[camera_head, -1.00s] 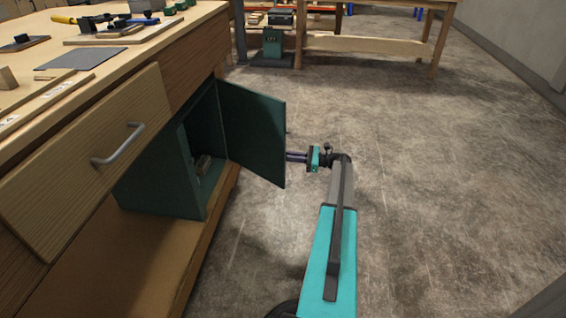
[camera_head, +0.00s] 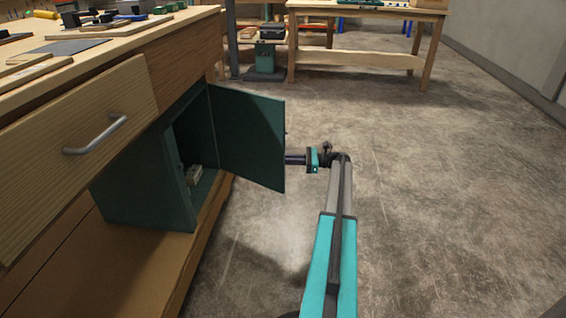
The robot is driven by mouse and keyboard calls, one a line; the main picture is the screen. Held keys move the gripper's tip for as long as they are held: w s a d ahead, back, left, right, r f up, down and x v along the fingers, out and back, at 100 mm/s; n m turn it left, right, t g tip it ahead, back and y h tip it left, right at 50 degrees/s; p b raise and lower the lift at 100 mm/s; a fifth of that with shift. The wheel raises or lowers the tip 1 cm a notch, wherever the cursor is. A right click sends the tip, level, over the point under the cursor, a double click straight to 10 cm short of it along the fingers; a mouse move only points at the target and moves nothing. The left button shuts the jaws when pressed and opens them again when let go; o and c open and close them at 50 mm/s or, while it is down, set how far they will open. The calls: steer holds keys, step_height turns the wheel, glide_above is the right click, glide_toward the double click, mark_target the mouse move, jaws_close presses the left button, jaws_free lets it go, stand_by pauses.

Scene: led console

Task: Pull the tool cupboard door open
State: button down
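The green tool cupboard (camera_head: 150,195) stands under the workbench at the left. Its door (camera_head: 245,137) is swung well out into the room, and the inside shows, with a small light-coloured object (camera_head: 194,176) on its floor. My gripper (camera_head: 290,159) reaches in from the right at the door's free edge. Its fingertips are hidden behind the door panel, so I cannot see whether they are open or shut, or whether they hold a handle.
A drawer front with a metal handle (camera_head: 96,137) juts out at the left, above the cupboard. The workbench top (camera_head: 120,39) carries several tools. A second wooden bench (camera_head: 360,60) and a green machine (camera_head: 265,58) stand at the back. The concrete floor at the right is clear.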

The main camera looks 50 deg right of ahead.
steer(key=shift+w+a+f, duration=0.1)
steer(key=shift+w+a, duration=0.1)
steer(key=shift+w, duration=0.1)
steer(key=c, duration=1.8)
jaws_free()
steer(key=shift+f, duration=0.1)
steer(key=shift+c, duration=0.2)
steer(key=shift+s+d, duration=0.2)
steer(key=b+v, duration=0.5)
steer(key=v, duration=0.2)
steer(key=shift+b, duration=0.3)
steer(key=shift+s+d, duration=0.1)
steer(key=shift+c, duration=0.3)
